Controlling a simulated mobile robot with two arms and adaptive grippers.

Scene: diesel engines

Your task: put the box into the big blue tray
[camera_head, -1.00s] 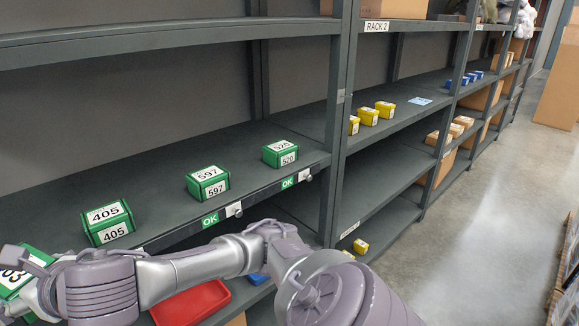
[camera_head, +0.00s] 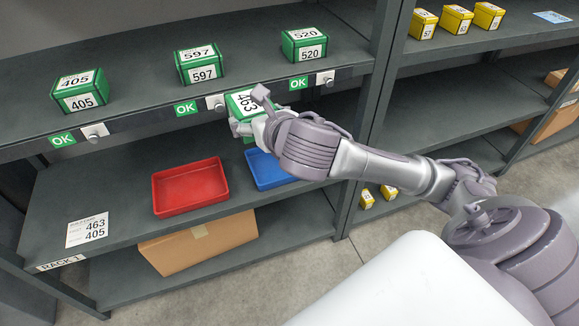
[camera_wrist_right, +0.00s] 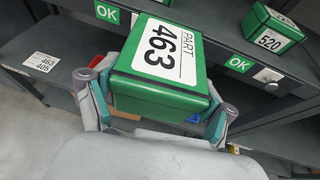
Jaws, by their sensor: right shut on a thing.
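The green box (camera_head: 241,104) with a white label "463" is in my right gripper (camera_head: 250,118), in front of the upper shelf edge. In the right wrist view the box (camera_wrist_right: 162,58) sits between the two fingers of my right gripper (camera_wrist_right: 156,98), which is shut on its sides. The label faces up. A blue tray (camera_head: 268,172) lies on the lower shelf, below the box and to the right of the red tray. My right arm and gripper hide part of the blue tray. My left gripper is not in view.
A red tray (camera_head: 190,187) is empty on the lower shelf (camera_head: 120,195). Green boxes 405 (camera_head: 80,91), 597 (camera_head: 201,66) and 520 (camera_head: 304,46) stand on the upper shelf. A rack post (camera_head: 375,110) rises to the right. A cardboard box (camera_head: 198,243) sits underneath.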

